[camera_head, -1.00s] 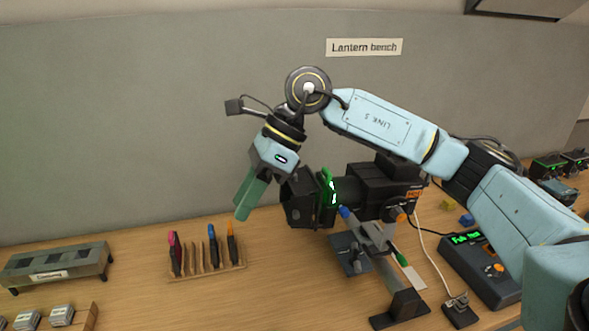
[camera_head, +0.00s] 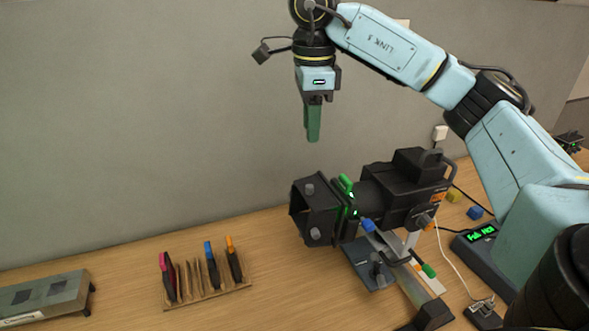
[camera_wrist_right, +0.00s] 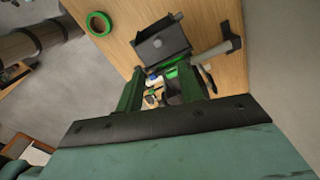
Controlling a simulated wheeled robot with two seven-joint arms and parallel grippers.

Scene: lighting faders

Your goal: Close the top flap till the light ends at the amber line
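The black lantern (camera_head: 405,190) lies on its side on a stand on the bench, its flapped front end (camera_head: 315,210) facing left. I cannot clearly tell the top flap from the other flaps. A dark flap plate also shows in the right wrist view (camera_wrist_right: 162,44). My right gripper (camera_head: 313,138) points straight down above the lantern's front end in the picture, with its green fingers clear of it. In the right wrist view the fingers (camera_wrist_right: 160,92) stand apart with nothing held between them. No light patch or amber line shows. My left gripper is out of view.
A wooden rack (camera_head: 208,292) of coloured-handled tools stands left of the lantern. A grey box (camera_head: 45,298) is at far left. A control box with a green display (camera_head: 482,234) and cables lie at right. A green ring (camera_wrist_right: 99,24) lies on the wood.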

